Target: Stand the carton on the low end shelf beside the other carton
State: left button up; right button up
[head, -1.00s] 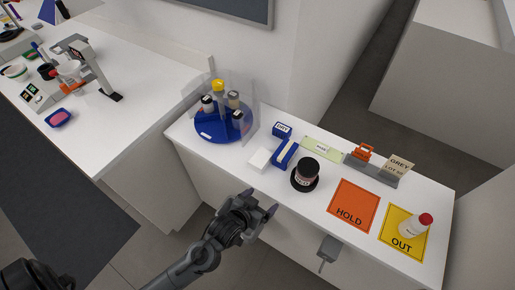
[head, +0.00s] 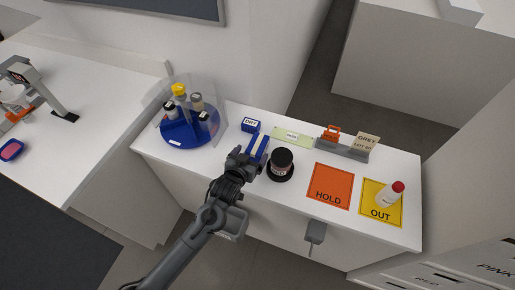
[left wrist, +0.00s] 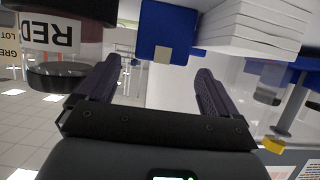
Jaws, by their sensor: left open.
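I cannot clearly identify either carton or the low end shelf in these views. My right gripper is not in view.
A dark-lidded jar (head: 281,163) stands just right of the gripper. A blue DRY box (head: 250,125) and a clear-shielded blue turntable (head: 190,138) of bottles stand behind and left. An orange HOLD mat (head: 331,187) and a yellow OUT mat (head: 377,213) with a red-capped bottle (head: 390,195) lie right.

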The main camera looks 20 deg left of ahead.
aim_at(254, 150)
pick_arm(q)
jog(key=shift+b+x, duration=0.35)
jog(key=shift+x, duration=1.95)
jog(key=shift+f, duration=0.1)
